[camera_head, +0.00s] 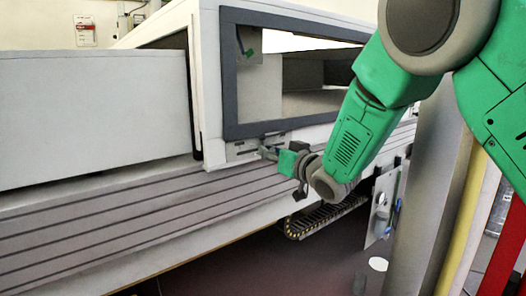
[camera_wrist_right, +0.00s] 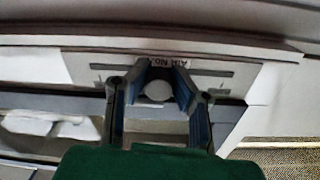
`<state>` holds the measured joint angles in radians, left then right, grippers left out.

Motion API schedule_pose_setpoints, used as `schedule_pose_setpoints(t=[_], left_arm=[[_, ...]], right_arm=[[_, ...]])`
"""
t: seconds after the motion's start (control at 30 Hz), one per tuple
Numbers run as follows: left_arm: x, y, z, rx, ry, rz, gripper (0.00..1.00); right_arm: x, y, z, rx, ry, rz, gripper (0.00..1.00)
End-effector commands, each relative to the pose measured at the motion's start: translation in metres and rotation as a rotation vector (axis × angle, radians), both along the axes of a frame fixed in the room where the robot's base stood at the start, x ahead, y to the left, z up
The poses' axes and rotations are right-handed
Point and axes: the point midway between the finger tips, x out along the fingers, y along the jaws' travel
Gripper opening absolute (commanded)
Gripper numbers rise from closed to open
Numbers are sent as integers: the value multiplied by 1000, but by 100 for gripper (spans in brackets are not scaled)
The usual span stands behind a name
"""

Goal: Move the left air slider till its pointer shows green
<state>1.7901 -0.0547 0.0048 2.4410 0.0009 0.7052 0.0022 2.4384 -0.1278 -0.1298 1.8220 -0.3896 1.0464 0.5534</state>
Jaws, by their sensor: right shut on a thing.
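The air slider plate (camera_head: 240,149) is a light panel low on the tunnel's front, under the dark window frame. It also shows in the right wrist view (camera_wrist_right: 220,82), with dark slots and an upside-down "AIR" label. My right gripper (camera_head: 268,153) is at the plate's right part. In the right wrist view my right gripper (camera_wrist_right: 158,80) is shut on a pale round slider knob (camera_wrist_right: 157,91), with one finger on each side. The gripper covers the middle of the plate. I cannot make out a pointer or green mark on it. My left gripper is not in view.
The tunnel's window has a dark frame (camera_head: 229,75). A grooved ledge (camera_head: 130,220) runs below the plate. A cable chain (camera_head: 315,222) hangs below the ledge. A grey post (camera_head: 430,200) and a yellow pole (camera_head: 464,215) stand at the right.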

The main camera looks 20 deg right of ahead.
Motion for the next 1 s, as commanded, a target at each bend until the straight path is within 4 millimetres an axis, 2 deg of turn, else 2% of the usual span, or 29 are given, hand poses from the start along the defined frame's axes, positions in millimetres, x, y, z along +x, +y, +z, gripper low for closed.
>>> schedule_pose_setpoints(t=[0.1, 0.13, 0.2, 0.5, 0.63, 0.77, 1.0], left_arm=[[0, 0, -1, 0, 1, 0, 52], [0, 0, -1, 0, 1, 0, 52], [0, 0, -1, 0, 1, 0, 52], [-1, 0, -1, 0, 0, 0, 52], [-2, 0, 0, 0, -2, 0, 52], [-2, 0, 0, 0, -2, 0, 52], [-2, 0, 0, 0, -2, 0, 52]], right_arm=[[0, 0, 0, 0, -1, -1, 0], [0, 0, -1, 0, -1, -1, 21], [-1, 0, -1, 0, -1, -1, 42], [-1, 0, -1, 0, 0, -1, 42], [-9, -4, -1, 1, 2, -2, 42], [-30, -10, 0, 1, 2, -2, 42], [-79, -27, -2, 2, 3, -3, 42]])
